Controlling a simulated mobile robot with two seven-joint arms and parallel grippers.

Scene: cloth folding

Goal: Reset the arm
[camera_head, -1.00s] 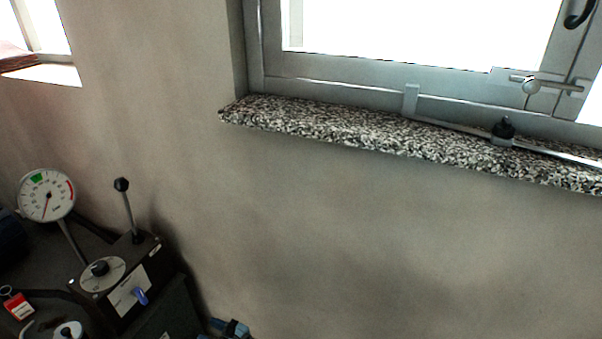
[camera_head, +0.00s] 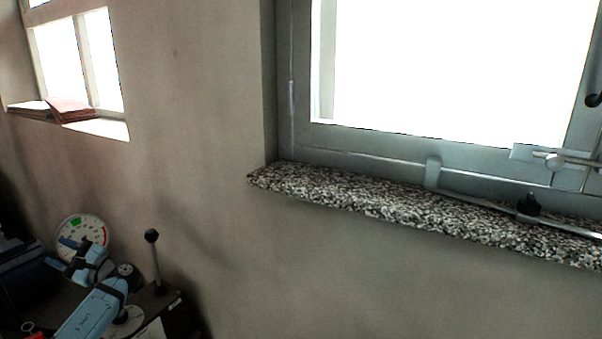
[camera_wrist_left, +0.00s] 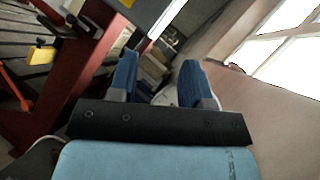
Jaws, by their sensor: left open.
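My left arm, light blue with black bands, comes in at the lower left of the head view. Its left gripper (camera_head: 72,256) is raised in front of the white dial gauge (camera_head: 92,229) and hides part of it. In the left wrist view the two blue fingers of the left gripper (camera_wrist_left: 158,78) stand apart with nothing between them. No cloth shows in any view. My right gripper is not in view.
A speckled stone sill (camera_head: 380,205) juts from the wall below a window. A black lever (camera_head: 154,262) on a machine stands near my left arm. Books (camera_head: 70,110) lie on a farther sill. The wrist view shows a red frame (camera_wrist_left: 85,75).

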